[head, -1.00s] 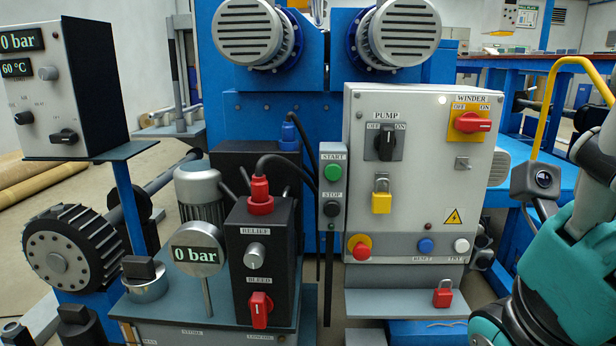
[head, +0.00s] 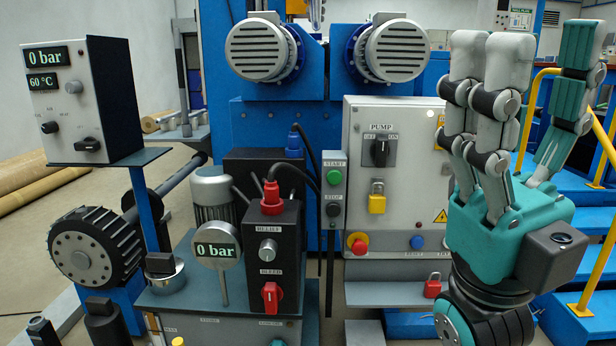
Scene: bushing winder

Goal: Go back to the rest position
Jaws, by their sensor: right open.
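My right gripper (head: 535,75) is in the right part of the head view. It is teal and grey, points upward, and its fingers are spread apart with nothing between them. It stands in front of the right side of the grey control cabinet (head: 362,170) and hides the winder switch there. My left gripper is not in view.
The cabinet carries the pump switch (head: 380,152), a yellow padlock (head: 377,203) and a red push button (head: 357,243). A black relief box (head: 270,262) and a 0 bar gauge (head: 216,250) stand left of it. Yellow railings (head: 598,262) and blue steps (head: 590,220) are at the right.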

